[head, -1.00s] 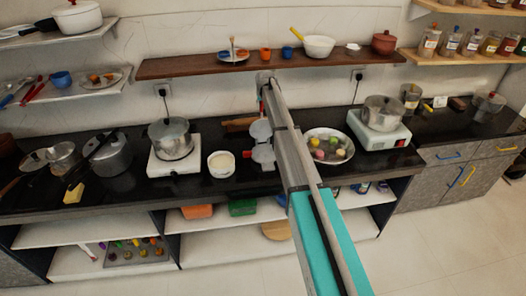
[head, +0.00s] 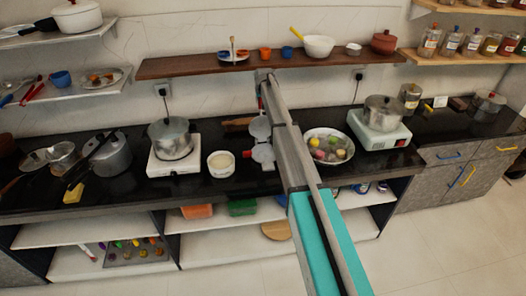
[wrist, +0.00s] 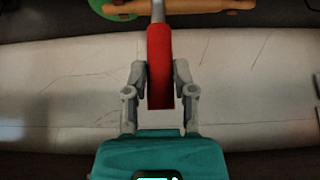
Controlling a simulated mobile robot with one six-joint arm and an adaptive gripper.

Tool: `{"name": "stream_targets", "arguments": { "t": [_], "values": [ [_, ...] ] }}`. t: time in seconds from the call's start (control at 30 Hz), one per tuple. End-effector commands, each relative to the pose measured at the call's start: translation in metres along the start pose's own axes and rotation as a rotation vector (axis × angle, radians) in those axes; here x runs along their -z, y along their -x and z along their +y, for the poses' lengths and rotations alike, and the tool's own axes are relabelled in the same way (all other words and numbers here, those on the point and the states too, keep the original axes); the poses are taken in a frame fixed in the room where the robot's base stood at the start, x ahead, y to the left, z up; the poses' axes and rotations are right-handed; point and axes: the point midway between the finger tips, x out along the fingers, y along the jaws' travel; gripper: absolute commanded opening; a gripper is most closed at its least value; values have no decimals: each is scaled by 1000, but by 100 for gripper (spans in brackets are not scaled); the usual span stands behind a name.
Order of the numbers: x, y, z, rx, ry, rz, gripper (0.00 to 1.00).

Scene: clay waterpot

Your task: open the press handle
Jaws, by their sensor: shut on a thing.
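The press (head: 263,153) is a grey metal piece with two round plates on the dark counter, left of my arm. Its upper plate (head: 259,127) stands apart from the lower one, so the press is open at least part way. My gripper (wrist: 159,78) is shut on the red press handle (wrist: 159,52), whose grip runs between the two grey fingers in the wrist view. The metal rod of the handle leads up from the red grip. In the head view my arm hides much of the gripper and handle.
A brown wall shelf (head: 200,67) runs close above my arm's end. A plate of vegetables (head: 345,137) lies right of the press, a white bowl (head: 221,163) left. A rolling pin (wrist: 190,6) shows at the top of the wrist view.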

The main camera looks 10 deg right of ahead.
Motion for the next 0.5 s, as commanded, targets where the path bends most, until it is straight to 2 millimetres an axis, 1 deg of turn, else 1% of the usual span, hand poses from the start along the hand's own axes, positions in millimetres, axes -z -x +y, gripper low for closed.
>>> {"name": "stream_targets", "arguments": {
  "t": [0.27,0.5],
  "values": [
    [1,-1,0,0,0,2,17],
    [8,-7,0,0,0,2,17]
  ]
}}
